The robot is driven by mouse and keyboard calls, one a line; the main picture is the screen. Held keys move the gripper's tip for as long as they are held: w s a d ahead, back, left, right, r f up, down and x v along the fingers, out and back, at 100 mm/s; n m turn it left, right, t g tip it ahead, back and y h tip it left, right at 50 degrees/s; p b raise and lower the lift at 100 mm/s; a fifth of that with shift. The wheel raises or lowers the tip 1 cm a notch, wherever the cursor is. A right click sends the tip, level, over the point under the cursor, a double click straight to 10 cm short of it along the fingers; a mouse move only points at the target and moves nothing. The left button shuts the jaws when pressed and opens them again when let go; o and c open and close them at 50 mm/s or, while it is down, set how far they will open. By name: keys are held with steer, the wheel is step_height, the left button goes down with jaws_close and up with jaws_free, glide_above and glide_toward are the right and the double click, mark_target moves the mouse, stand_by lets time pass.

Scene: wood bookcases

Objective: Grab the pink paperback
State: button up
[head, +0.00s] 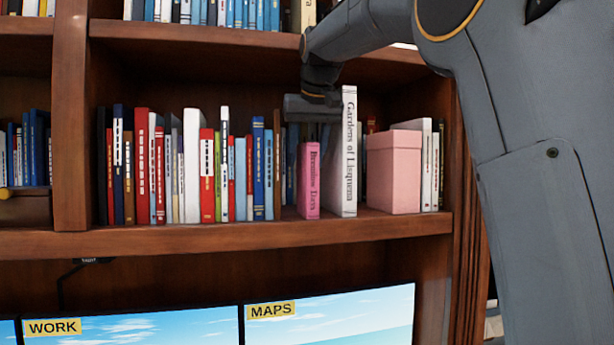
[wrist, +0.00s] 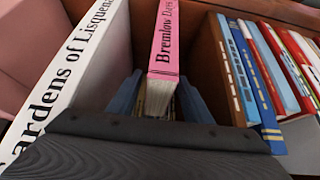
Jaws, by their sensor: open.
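The pink paperback (head: 309,182), "Bremlow Days" on its spine, stands upright on the middle shelf, just left of the taller white book "Gardens of Lisquena" (head: 343,160). My gripper (head: 312,125) is over the paperback's top, pointing down. In the wrist view, the paperback (wrist: 164,45) shows its spine and top page edges between my two bluish fingers (wrist: 160,103). The fingers are apart, one on each side, with a gap to the book visible. How far down they reach is hard to tell, and the fingertips are partly hidden.
The white book also shows close by in the wrist view (wrist: 75,65). A pink box (head: 393,180) stands right of it. A row of books (head: 190,165) fills the shelf to the left. The upper shelf board (head: 220,37) is above my gripper. Screens (head: 330,320) are below.

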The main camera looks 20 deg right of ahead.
steer(key=shift+p+x, duration=0.65)
steer(key=shift+x, duration=1.05)
steer(key=shift+d, duration=0.1)
jaws_close()
steer(key=shift+r, duration=0.1)
